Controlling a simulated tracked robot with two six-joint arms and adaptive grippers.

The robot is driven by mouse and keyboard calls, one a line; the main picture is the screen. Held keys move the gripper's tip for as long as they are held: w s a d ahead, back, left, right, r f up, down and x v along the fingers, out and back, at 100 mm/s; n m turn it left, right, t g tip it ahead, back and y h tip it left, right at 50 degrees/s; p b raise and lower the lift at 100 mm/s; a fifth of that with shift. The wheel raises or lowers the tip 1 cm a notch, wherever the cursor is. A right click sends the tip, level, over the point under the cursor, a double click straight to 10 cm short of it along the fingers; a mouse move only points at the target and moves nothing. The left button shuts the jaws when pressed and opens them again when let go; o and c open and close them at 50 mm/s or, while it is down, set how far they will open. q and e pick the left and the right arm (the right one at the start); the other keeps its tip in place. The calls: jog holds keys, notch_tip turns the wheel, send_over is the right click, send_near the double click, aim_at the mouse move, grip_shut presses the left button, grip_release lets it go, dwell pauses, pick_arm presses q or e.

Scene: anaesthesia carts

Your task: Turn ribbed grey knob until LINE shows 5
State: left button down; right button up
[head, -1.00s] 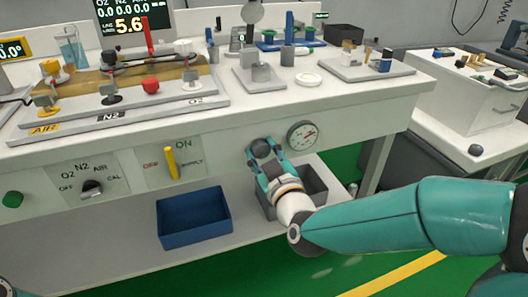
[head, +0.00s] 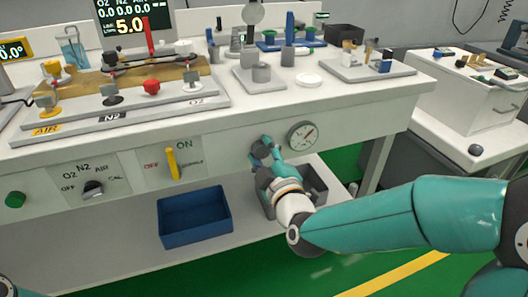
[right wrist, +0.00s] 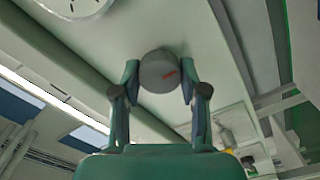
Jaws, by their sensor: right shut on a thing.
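The ribbed grey knob (head: 262,149) is on the cart's front panel, left of a round gauge (head: 303,135). My right gripper (head: 267,150) is shut on it, one finger on each side. The LINE readout on the dark display (head: 131,27) shows 5.0. Of my left arm only a sliver shows at the lower left corner of the head view; its gripper is out of frame.
A yellow lever (head: 172,163) and a black selector knob (head: 92,189) are farther left on the panel. A blue bin (head: 194,217) and a grey bin (head: 314,183) stand on the shelf below. The cart top holds trays and fittings.

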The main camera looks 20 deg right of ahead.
jog(key=shift+a+f, duration=0.1)
jog(key=o, duration=1)
jog(key=shift+o, duration=0.7)
jog(key=shift+s, duration=0.15)
